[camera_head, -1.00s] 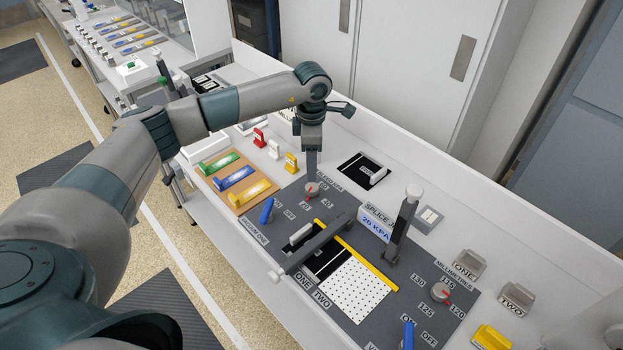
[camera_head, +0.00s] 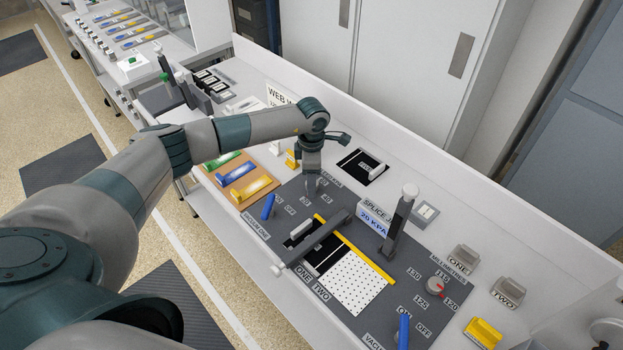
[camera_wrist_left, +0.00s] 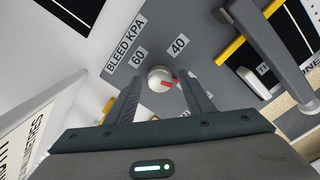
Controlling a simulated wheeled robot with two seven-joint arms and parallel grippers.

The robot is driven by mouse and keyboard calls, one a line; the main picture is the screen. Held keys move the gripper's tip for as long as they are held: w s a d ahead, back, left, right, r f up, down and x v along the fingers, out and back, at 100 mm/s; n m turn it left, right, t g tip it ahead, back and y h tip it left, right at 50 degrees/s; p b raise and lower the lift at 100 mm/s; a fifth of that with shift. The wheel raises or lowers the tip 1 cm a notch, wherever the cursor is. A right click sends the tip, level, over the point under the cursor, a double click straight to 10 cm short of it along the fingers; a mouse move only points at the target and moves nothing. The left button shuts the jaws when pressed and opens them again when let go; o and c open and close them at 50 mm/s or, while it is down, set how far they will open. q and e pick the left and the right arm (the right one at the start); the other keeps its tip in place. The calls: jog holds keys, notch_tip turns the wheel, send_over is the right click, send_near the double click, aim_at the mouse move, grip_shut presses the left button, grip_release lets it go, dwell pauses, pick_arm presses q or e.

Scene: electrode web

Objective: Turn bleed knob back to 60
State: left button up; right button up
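The bleed knob (camera_wrist_left: 160,78) is a round, light knob with a red pointer. In the left wrist view the pointer faces lower right, away from the 60 label (camera_wrist_left: 137,57) and the 40 label (camera_wrist_left: 179,44). My left gripper (camera_wrist_left: 160,82) is open, with one finger on each side of the knob and narrow gaps showing. In the head view my left gripper (camera_head: 311,188) points straight down at the bleed dial and hides the knob. The display (camera_head: 374,226) reads 20 KPA. My right gripper is not in view.
The splice bar (camera_head: 318,240) and an upright dark post (camera_head: 398,222) stand nearby. A blue lever (camera_head: 268,207) is left of the dial. A second knob (camera_head: 434,286) and another blue lever (camera_head: 403,331) are at lower right.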

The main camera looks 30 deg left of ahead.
pick_arm(q)
jog(key=c, duration=0.9)
